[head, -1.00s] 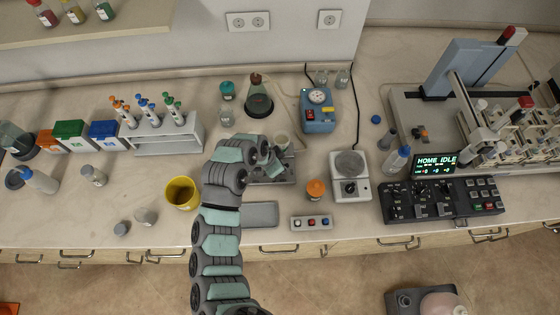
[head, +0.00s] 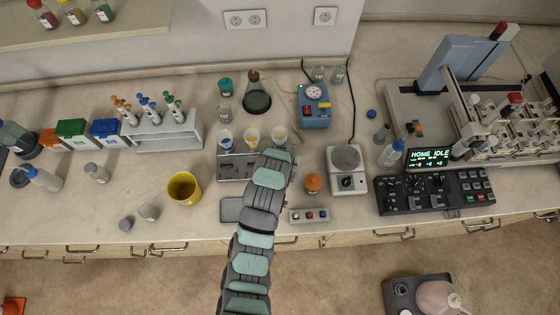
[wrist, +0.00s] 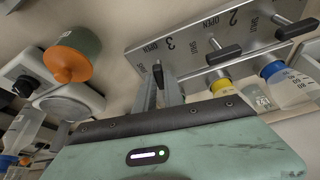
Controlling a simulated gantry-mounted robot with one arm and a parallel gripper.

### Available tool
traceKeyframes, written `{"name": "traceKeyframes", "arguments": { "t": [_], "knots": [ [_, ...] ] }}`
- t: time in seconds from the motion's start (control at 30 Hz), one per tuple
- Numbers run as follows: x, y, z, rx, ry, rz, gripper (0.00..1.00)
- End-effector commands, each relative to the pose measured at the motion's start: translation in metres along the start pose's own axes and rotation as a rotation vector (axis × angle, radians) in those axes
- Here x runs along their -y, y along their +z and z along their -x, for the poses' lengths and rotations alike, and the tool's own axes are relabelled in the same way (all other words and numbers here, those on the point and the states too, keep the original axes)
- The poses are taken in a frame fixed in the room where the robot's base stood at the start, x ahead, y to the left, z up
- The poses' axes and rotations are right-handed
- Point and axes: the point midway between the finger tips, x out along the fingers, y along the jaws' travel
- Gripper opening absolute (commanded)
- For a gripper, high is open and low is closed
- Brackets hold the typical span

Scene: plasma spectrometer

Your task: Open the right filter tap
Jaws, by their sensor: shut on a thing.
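The grey filter rack (head: 232,167) stands mid-bench in the head view, with three filter cups along its back. The right cup (head: 279,135) is pale, the others yellow and blue. In the wrist view, the metal tap plate (wrist: 205,40) carries OPEN and SHUT labels and dark levers. My gripper (wrist: 160,88) is shut on the right filter tap (wrist: 158,75), the lever below the number 3. This lever appears turned crosswise to the middle tap (wrist: 222,53) and the far tap (wrist: 297,28). My arm hides the right tap in the head view.
An orange-lidded jar (head: 313,183) and hotplate (head: 346,168) stand right of the rack; the jar (wrist: 72,60) also shows in the wrist view. A button box (head: 309,215) and grey tray (head: 231,210) lie in front. A yellow cup (head: 184,188) stands left.

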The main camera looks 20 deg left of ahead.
Motion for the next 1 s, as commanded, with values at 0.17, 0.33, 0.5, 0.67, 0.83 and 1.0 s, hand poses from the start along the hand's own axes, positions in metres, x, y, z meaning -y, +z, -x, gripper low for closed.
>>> {"name": "traceKeyframes", "arguments": {
  "t": [0.17, 0.33, 0.5, 0.67, 0.83, 1.0],
  "knots": [
    [-0.002, 0.0006, -0.0014, 0.001, -0.038, 0.092, 0.0],
    [-0.0019, 0.0004, -0.001, 0.0, -0.063, 0.151, 0.0],
    [-0.0018, 0.0001, -0.0006, 0.0, -0.075, 0.179, 0.0],
    [-0.0017, 0.0001, -0.0005, 0.0, -0.079, 0.187, 0.0],
    [-0.0016, 0.0004, -0.0005, 0.001, -0.079, 0.187, 0.0],
    [-0.0016, 0.0006, -0.0007, 0.002, -0.079, 0.187, 0.17]
  ]
}}
